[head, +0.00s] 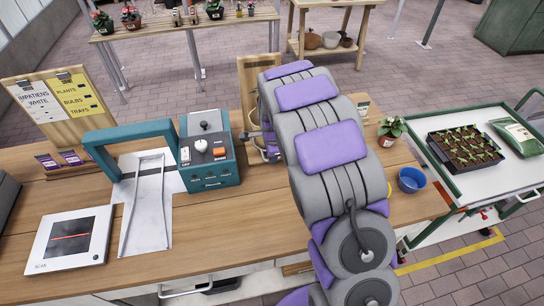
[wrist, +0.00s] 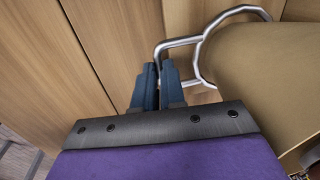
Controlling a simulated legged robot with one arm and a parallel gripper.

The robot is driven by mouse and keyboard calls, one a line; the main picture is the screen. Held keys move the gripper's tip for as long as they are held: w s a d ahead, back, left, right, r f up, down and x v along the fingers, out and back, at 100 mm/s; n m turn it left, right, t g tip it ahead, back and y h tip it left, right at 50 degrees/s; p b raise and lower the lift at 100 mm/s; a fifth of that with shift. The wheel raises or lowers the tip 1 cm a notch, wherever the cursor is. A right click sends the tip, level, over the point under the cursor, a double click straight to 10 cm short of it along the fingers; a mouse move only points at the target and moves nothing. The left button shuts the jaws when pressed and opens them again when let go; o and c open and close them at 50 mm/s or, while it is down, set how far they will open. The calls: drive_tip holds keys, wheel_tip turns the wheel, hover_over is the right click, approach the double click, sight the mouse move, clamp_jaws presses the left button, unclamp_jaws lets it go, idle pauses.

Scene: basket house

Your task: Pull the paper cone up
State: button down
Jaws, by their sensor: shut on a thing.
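In the wrist view, a tan, smooth, rounded thing that looks like the paper cone (wrist: 265,75) fills the right side. A shiny metal wire ring (wrist: 238,12) curves around its edge. A bent wire bracket (wrist: 180,42) runs from the ring to my fingers. My gripper (wrist: 158,72) has two dark blue fingers close together, left of the cone. They appear shut on the bent wire, and the cone surface looks apart from them. The exact contact is partly hidden. In the head view my arm covers the gripper and cone.
A wooden panel (wrist: 110,40) stands behind the fingers. In the head view, the wooden workbench (head: 240,240) holds a teal machine (head: 208,155), a scanner (head: 70,240), a potted plant (head: 391,130) and a blue pot (head: 411,180). A cart (head: 450,185) stands at right.

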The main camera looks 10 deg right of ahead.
wheel_tip(320, 180, up, 11)
drive_tip(key=p, duration=0.4)
drive_tip(key=shift+w+p, duration=0.15)
drive_tip(key=shift+p, duration=0.2)
drive_tip(key=shift+r, duration=0.1)
drive_tip(key=c, duration=1.5)
unclamp_jaws()
drive_tip(key=o, duration=0.3)
drive_tip(key=s+r+p, duration=0.1)
drive_tip(key=s+r, duration=0.2)
drive_tip(key=r, duration=1.4)
drive_tip(key=shift+p, duration=0.35)
